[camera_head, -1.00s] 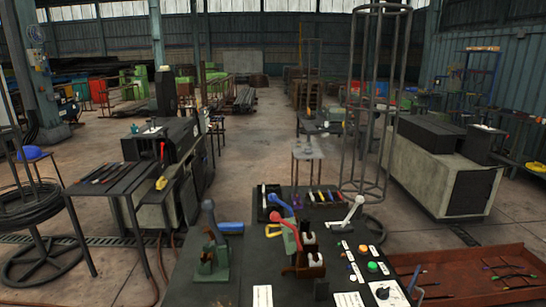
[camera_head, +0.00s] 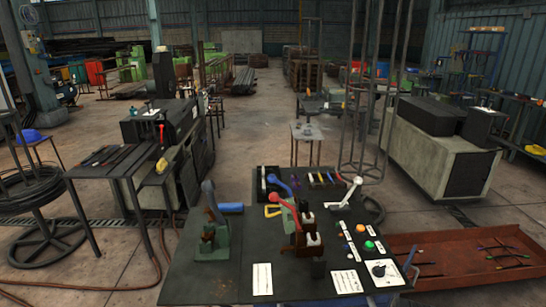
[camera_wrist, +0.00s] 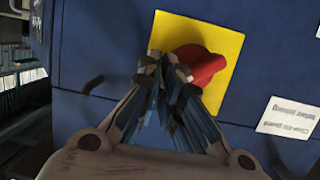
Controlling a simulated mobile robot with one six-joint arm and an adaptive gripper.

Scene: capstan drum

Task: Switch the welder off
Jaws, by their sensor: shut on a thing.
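A red rotary switch handle (camera_wrist: 207,68) sits on a square yellow plate (camera_wrist: 225,30) on a dark blue panel (camera_wrist: 110,55) in the wrist view. I take this to be the welder's switch. My gripper (camera_wrist: 165,72) reaches onto the plate, its fingertips close together at the left end of the red handle, and is shut on it. The fingers hide that end, so how deep the grip is cannot be seen. The gripper does not show clearly in the head view.
A white label (camera_wrist: 290,118) is on the panel at the right. In the head view a dark bench (camera_head: 205,285) carries levers and buttons. A rust-red tray (camera_head: 440,245) lies at its right. A grey cabinet (camera_head: 430,160) stands behind.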

